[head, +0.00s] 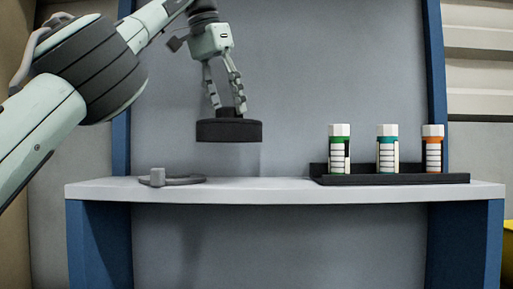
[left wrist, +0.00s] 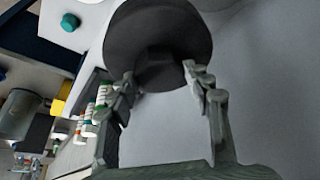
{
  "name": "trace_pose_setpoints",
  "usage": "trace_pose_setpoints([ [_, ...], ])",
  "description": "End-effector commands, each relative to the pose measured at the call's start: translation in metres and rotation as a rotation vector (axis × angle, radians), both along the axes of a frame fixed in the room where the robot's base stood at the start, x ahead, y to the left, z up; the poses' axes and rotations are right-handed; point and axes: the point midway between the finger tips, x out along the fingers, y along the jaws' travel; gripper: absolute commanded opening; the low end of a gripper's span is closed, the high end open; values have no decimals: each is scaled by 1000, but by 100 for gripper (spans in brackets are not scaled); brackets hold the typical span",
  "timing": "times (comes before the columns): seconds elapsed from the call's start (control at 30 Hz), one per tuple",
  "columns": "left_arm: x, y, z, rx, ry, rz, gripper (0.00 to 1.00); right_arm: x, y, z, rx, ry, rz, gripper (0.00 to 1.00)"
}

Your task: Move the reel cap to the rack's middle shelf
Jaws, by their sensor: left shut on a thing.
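The reel cap (head: 229,131) is a flat black disc with a small raised knob on top. My left gripper (head: 226,108) is shut on the knob and holds the cap level in the air above the white shelf (head: 260,190). In the left wrist view the cap (left wrist: 150,30) shows as a dark disc, with the fingers of my left gripper (left wrist: 162,80) on both sides of its knob. I cannot tell for certain which shelf of the rack this white one is. My right gripper is not in view.
A black tray (head: 350,180) at the right holds three upright white-capped tubes banded green (head: 339,150), teal (head: 387,150) and orange (head: 432,150). The shelf between is clear.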

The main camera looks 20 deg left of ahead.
Motion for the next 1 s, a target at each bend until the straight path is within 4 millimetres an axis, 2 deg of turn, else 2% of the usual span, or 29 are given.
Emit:
trace_pose_setpoints([
  [0.3,17,-22,-18,-1,6,-7,0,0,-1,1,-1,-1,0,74],
  [0.53,40,-52,-41,0,8,-2,0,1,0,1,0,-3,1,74],
  [0.67,45,-58,-49,0,4,-1,0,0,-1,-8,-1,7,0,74],
  [0.83,45,-57,-59,-1,6,-1,0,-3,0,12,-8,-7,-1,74],
  [0.97,45,-57,-73,0,4,-1,0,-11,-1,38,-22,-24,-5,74],
  [1.0,45,-57,-77,-1,6,-1,0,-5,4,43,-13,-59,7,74],
])
